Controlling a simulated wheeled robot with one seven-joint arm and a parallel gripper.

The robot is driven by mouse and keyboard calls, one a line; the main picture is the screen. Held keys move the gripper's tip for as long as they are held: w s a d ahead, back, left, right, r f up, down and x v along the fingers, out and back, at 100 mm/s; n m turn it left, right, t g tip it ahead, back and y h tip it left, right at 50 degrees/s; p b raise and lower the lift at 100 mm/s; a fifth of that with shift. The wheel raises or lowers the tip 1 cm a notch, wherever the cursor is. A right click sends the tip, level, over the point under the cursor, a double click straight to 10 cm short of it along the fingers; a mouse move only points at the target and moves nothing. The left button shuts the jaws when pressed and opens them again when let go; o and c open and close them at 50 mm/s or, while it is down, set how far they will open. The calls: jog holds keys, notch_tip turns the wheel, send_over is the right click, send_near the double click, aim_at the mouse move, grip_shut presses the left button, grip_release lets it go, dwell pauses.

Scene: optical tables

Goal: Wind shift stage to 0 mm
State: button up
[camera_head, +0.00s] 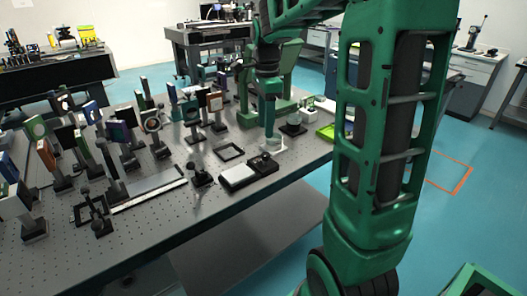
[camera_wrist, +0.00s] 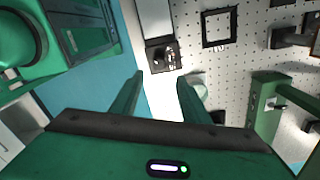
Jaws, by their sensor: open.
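A low black block with small knobs on top (camera_head: 263,163) sits near the front edge of the optical table, beside a pale flat plate (camera_head: 237,176). In the wrist view the block (camera_wrist: 163,56) and the plate (camera_wrist: 154,19) lie in line, beyond the fingertips. This may be the shift stage; I cannot read any scale or position on it. My gripper (camera_wrist: 158,88) is open, its two green fingers apart with nothing between them. In the head view it hangs above the table just behind the block, apart from it.
A pale rounded part (camera_wrist: 196,86) lies close behind the right finger. Several mounted optics crowd the table's left half. Blue floor lies past the front edge.

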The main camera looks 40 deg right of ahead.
aim_at(265, 154)
notch_tip(265, 154, down, 10)
dwell(0.5)
jog(key=c, duration=1.1)
